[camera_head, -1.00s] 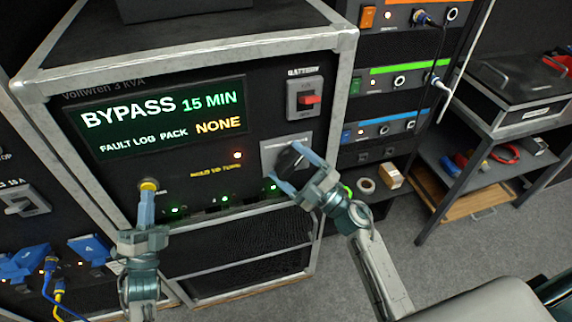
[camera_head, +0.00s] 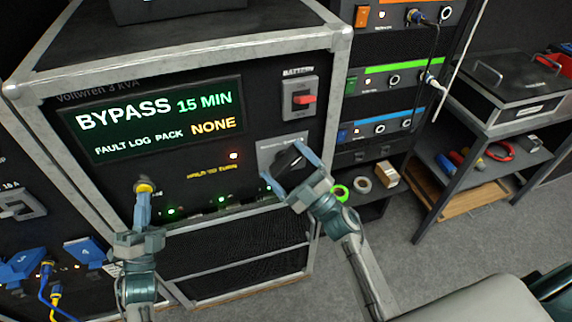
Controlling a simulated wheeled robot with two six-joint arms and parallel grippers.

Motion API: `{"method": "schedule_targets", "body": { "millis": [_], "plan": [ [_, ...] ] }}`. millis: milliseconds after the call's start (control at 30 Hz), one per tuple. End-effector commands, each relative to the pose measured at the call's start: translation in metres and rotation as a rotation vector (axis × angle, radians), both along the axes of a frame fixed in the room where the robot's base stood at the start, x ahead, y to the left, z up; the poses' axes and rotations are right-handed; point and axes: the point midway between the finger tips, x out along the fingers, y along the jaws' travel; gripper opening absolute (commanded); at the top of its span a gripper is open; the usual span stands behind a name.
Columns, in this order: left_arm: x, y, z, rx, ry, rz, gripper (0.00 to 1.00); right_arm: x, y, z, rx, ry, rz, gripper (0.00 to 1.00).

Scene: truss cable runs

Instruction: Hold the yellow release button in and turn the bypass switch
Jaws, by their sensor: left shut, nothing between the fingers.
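The yellow release button (camera_head: 145,187) is at the lower left of the black UPS panel. My left gripper (camera_head: 143,196) is shut and empty, its fingertips up against the button. How far the button is pressed in cannot be told. The bypass switch (camera_head: 289,157) is a black knob on a grey plate at the panel's right. The display (camera_head: 155,120) reads BYPASS 15 MIN, FAULT LOG PACK NONE.
Blue plugs and cables (camera_head: 85,252) are at lower left. A rack of modules (camera_head: 385,85) and a shelf with tape rolls (camera_head: 362,184) stand to the right.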

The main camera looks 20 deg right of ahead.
Motion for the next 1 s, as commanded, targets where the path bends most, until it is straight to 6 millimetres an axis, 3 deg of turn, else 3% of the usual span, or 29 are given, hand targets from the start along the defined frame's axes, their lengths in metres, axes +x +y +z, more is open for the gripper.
{"method": "schedule_targets", "body": {
  "millis": [367,800,1000],
  "plan": [
    [0.000,0.000,0.000,0.000,0.000,0.000,0.00,-0.006,-0.004,-0.005,-0.003,0.002,0.000,1.00],
    [0.000,0.000,0.000,0.000,0.000,0.000,0.00,-0.067,-0.046,-0.049,-0.004,0.003,0.001,1.00],
    [0.000,0.000,0.000,0.000,0.000,0.000,0.00,-0.083,-0.057,-0.059,-0.002,0.000,0.001,1.00]
  ]
}}
